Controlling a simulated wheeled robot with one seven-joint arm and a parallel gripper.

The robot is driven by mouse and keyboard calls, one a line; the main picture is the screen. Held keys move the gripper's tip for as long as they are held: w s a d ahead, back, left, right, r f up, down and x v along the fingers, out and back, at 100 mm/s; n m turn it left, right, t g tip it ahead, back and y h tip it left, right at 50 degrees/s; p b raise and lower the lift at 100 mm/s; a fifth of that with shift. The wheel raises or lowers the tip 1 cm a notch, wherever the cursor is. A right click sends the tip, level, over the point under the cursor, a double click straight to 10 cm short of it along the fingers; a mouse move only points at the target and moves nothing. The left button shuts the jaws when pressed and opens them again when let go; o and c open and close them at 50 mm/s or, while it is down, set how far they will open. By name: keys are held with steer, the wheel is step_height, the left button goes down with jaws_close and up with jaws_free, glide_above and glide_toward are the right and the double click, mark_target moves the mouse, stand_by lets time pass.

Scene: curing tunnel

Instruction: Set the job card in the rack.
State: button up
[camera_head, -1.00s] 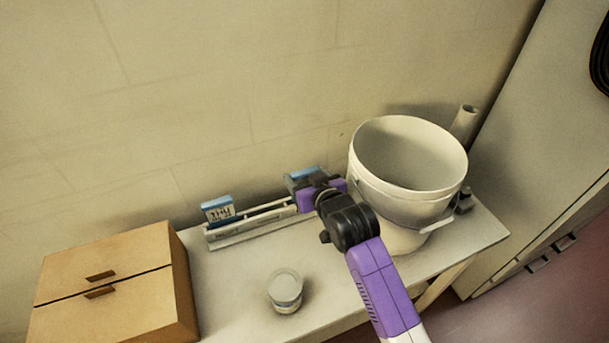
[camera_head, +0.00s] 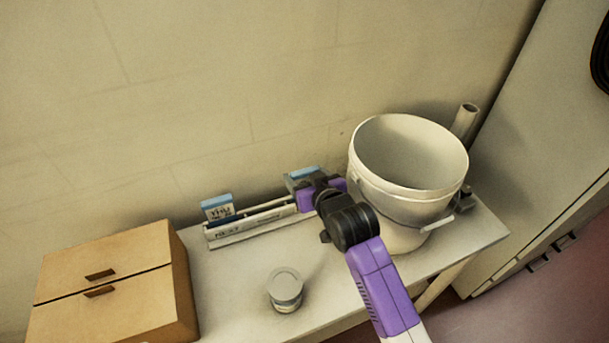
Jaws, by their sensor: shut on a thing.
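The rack (camera_head: 245,233) is a long, low white rail with dark lettering on its front, on the table near the wall. One card with a blue top edge (camera_head: 217,208) stands in its left end. Another blue-topped card (camera_head: 302,173), the job card, shows at the rack's right end, just behind my gripper (camera_head: 302,192). My gripper is shut on this card, with the fingers mostly hidden by the purple hand. I cannot tell whether the card's lower edge is inside the rack's slot.
A large white bucket (camera_head: 408,190) stands close to the right of my gripper, with a tube (camera_head: 465,120) behind it. A small lidded jar (camera_head: 285,288) stands in front of the rack. The table (camera_head: 230,290) is bare between box and jar.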

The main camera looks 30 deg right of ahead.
steer(key=shift+f, duration=0.45)
stand_by(0.4)
steer(key=o, duration=1.6)
steer(key=shift+n+t+y, duration=0.3)
steer(key=shift+n+y, duration=0.5)
steer(key=shift+n, duration=0.1)
steer(key=s+a, duration=0.2)
steer(key=s, duration=0.6)
steer(key=s+a+f, duration=0.1)
steer(key=s+a, duration=0.1)
steer(key=s, duration=0.6)
steer(key=s+a+f+b, duration=0.1)
steer(key=s+a, duration=0.1)
steer(key=s, duration=0.6)
steer(key=shift+a, duration=0.3)
steer(key=shift+n+t+y, duration=0.3)
steer(key=shift+t+y, duration=0.1)
steer(key=shift+y, duration=0.2)
steer(key=a+v, duration=0.1)
steer(key=v, duration=0.5)
steer(key=a+r+v, duration=0.1)
steer(key=a+v, duration=0.1)
steer(key=v, duration=0.5)
steer(key=a+v, duration=0.1)
steer(key=v, duration=0.5)
steer(key=shift+a+r, duration=0.2)
steer(key=shift+r, duration=0.2)
